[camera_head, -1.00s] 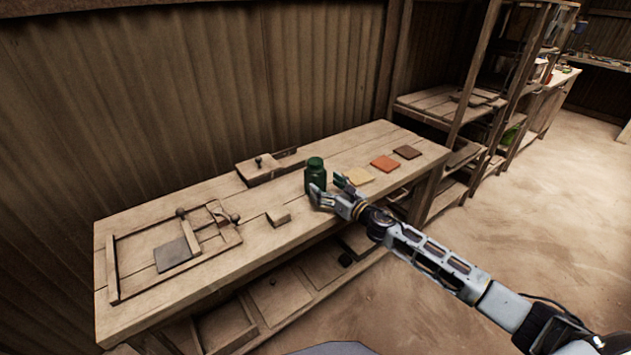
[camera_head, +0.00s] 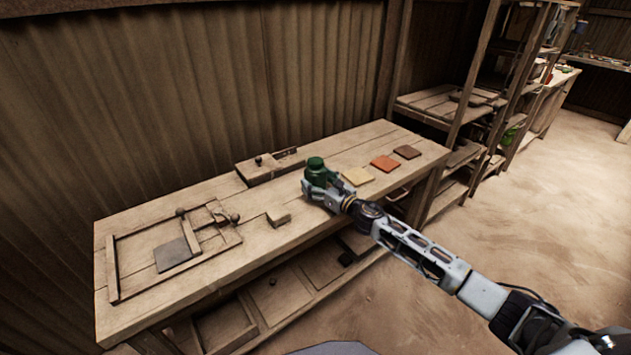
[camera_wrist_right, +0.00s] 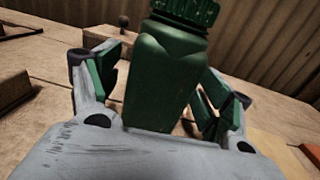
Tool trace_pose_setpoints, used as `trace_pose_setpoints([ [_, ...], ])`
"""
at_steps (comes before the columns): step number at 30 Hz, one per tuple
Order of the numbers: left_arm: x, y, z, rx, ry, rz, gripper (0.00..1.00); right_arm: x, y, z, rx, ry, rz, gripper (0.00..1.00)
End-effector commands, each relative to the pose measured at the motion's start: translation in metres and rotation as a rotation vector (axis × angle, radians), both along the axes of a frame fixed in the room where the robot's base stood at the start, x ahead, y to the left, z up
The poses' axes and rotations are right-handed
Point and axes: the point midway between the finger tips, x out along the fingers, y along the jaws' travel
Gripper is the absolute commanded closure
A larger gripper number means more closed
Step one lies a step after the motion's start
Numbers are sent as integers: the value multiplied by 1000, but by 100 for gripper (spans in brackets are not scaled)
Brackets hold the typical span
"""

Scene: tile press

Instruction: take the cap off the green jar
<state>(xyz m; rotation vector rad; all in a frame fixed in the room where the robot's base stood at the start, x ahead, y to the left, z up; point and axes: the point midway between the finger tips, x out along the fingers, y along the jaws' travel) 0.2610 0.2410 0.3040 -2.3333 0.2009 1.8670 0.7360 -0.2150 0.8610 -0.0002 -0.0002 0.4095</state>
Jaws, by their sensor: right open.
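The green jar (camera_head: 316,175) stands upright near the middle of the wooden workbench. Its ribbed green cap (camera_head: 316,163) is on top. In the right wrist view the jar (camera_wrist_right: 165,85) fills the middle, with the cap (camera_wrist_right: 186,10) cut off by the top edge. My right gripper (camera_head: 317,181) reaches in from the right at the height of the jar's body, below the cap. In the right wrist view my right gripper (camera_wrist_right: 156,85) is open, one finger on each side of the jar. The jar's lower part is hidden behind the gripper. My left gripper is not in view.
Yellow (camera_head: 358,176), orange (camera_head: 384,163) and brown (camera_head: 407,152) tiles lie right of the jar. A small wooden block (camera_head: 278,218) lies to its left. A wooden box with a knob (camera_head: 262,172) is behind. A wooden frame press (camera_head: 115,268) holds a grey tile (camera_head: 174,255).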

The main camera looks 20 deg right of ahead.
Motion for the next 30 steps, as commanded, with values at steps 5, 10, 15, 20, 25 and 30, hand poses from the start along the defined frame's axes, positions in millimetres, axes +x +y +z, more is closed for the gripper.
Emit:
trace_pose_setpoints([
  [5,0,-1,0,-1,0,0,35,9,4,0,1,0,0,21],
  [10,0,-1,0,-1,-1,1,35,10,5,0,1,0,0,21],
  [15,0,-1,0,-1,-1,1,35,10,5,0,1,0,0,21],
  [20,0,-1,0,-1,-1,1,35,10,5,0,0,0,0,21],
  [25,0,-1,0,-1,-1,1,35,10,4,0,0,0,0,36],
  [30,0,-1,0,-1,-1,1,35,10,4,0,0,0,0,58],
])
